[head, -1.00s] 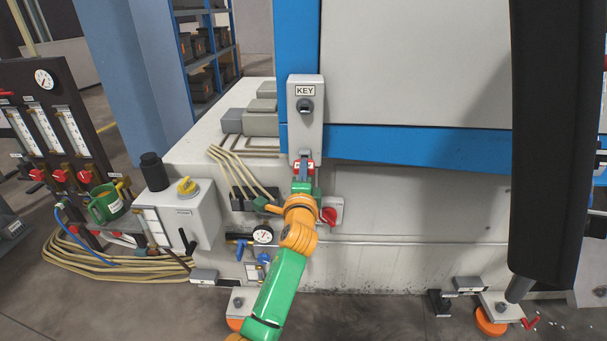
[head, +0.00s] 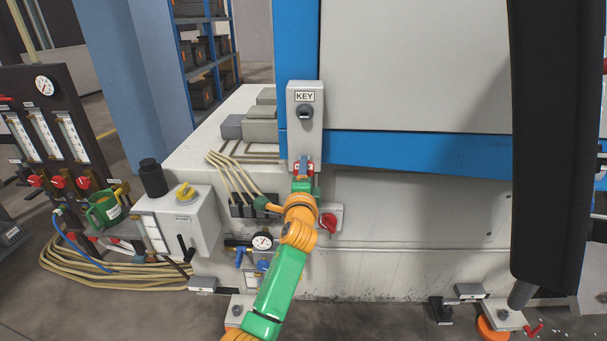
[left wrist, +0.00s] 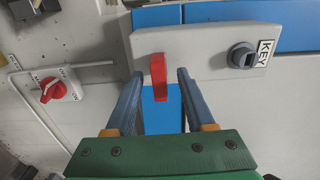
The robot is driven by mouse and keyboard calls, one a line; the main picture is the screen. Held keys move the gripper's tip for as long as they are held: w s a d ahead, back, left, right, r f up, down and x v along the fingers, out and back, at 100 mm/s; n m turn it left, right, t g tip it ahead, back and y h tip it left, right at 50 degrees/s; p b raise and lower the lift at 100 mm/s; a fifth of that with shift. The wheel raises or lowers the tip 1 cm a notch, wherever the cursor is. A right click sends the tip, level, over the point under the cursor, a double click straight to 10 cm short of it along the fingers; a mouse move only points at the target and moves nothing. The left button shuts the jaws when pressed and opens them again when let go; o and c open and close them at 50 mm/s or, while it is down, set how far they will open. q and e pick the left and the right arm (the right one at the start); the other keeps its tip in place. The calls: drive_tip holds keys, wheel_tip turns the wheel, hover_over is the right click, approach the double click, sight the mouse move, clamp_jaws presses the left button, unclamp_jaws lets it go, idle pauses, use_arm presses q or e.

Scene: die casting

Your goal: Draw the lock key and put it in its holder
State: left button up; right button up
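A grey box (head: 317,142) labelled KEY is fixed to the blue machine frame. A dark round holder with a slot (head: 305,111) sits near its top; it also shows in the left wrist view (left wrist: 243,56). The red lock key (left wrist: 158,78) sticks out at the other end of the box, below the holder in the head view. My left gripper (left wrist: 160,75) is open, with one finger on each side of the red key and visible gaps between. In the head view the left gripper (head: 303,168) covers most of the key. My right gripper is not in view.
A red rotary switch (left wrist: 53,90) is beside the box, on the machine's white side. A dark upright shape (head: 548,140) blocks the right side.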

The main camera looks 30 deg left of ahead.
use_arm(q)
drive_tip(key=v, duration=0.7)
idle(0.8)
